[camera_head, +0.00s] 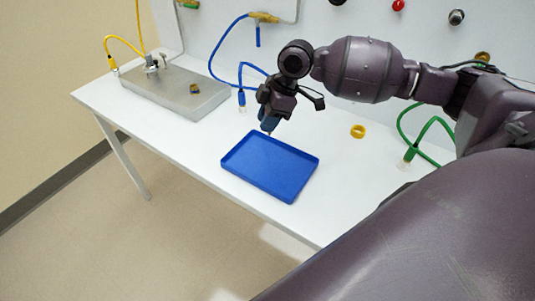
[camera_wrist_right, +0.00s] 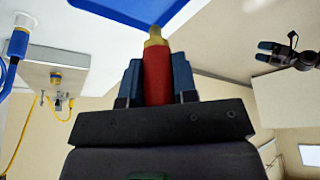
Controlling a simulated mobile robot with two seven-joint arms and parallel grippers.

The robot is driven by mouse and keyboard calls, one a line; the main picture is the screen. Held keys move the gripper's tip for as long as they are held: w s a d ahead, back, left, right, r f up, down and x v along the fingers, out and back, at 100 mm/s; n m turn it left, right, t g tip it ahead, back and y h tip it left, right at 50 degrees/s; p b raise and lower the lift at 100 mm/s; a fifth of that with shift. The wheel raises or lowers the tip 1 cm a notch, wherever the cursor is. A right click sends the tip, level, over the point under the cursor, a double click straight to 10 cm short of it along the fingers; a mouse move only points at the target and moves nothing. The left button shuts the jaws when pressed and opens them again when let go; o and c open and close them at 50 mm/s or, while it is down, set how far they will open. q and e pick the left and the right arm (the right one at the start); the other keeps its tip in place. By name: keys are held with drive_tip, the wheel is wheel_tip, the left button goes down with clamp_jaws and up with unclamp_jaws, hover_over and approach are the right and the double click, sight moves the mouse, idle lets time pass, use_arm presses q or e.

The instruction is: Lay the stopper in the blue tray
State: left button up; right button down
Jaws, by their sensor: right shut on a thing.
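The blue tray (camera_head: 270,166) lies flat on the white bench, and its edge shows at the top of the wrist view (camera_wrist_right: 135,8). My right gripper (camera_head: 268,124) is above the tray's back edge, pointing down. In the wrist view its blue fingers (camera_wrist_right: 157,80) are shut on a red piece with a brass tip, which I take as the stopper (camera_wrist_right: 156,70). In the head view the stopper is mostly hidden by the fingers. My left gripper (camera_wrist_right: 270,50) shows small at the right of the wrist view, away from the tray; its opening is unclear.
A grey metal plate (camera_head: 175,92) with fittings stands at the back left. A yellow ring (camera_head: 358,131) lies right of the tray. Blue (camera_head: 225,40) and green (camera_head: 430,125) hoses run down to the bench. The tray floor looks empty.

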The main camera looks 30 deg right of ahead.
wheel_tip(320, 180, down, 8)
drive_tip(key=shift+r, duration=0.1)
drive_tip(key=shift+f+b, duration=0.45)
drive_tip(key=shift+f, duration=1.7)
drive_tip(key=shift+f, duration=0.1)
drive_tip(key=c, duration=0.9)
unclamp_jaws()
